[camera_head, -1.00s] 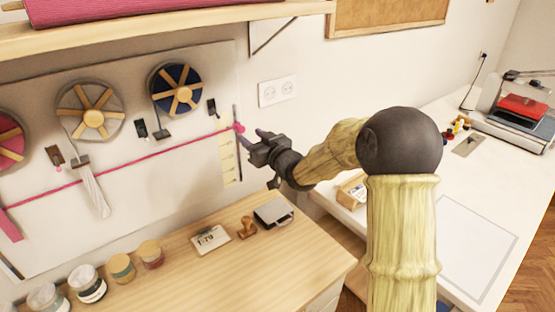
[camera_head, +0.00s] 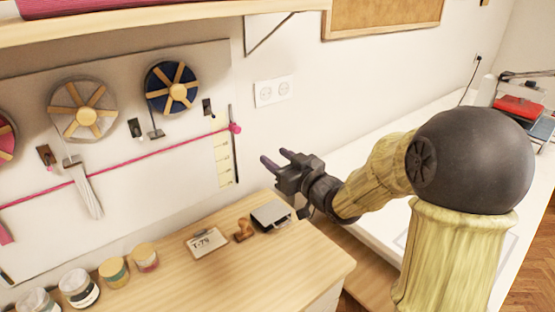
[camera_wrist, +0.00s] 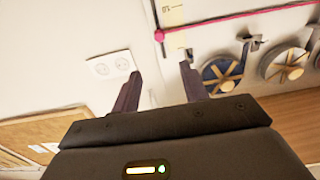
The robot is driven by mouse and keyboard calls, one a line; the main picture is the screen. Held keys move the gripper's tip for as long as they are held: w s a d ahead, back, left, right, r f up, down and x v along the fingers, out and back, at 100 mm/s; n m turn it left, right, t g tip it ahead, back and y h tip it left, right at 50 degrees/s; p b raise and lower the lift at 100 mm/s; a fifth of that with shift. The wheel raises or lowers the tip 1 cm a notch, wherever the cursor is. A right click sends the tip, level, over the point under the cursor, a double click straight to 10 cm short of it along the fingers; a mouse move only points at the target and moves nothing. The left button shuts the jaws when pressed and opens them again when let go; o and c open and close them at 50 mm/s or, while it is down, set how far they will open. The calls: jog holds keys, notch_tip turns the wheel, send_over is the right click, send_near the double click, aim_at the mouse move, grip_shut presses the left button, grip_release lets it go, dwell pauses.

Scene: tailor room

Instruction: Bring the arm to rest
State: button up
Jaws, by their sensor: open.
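My gripper (camera_head: 275,160) is in the middle of the head view, above the right end of the wooden counter (camera_head: 225,275) and apart from the wall board. Its two dark fingers point left and stand apart with nothing between them. In the wrist view the fingers of my gripper (camera_wrist: 160,82) are spread, with bare wall behind the gap. My arm comes in from the right of the head view, bent at a large dark joint.
A pink cord (camera_head: 150,155) runs across the board to a pink knob (camera_head: 235,128). A card (camera_head: 207,242), a stamp (camera_head: 243,230) and a dark-and-silver box (camera_head: 270,215) sit on the counter below my gripper. Several jars (camera_head: 113,272) stand at left. A white table (camera_head: 375,235) lies behind my arm.

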jog(key=s+d+f+m+g+h+p, duration=0.4)
jog(key=s+d+f+g+h+p, duration=0.15)
jog(key=d+f+h, duration=0.2)
jog(key=s+d+f+m+g+h+p, duration=0.1)
jog(key=s+g, duration=0.2)
jog(key=s, duration=0.5)
jog(key=s+d+f+m+g+h+p, duration=0.1)
jog(key=s+g, duration=0.3)
jog(key=s, duration=0.5)
jog(key=shift+d+m, duration=0.4)
jog(key=shift+d, duration=0.05)
jog(key=shift+f+h, duration=0.1)
jog(key=shift+h, duration=0.15)
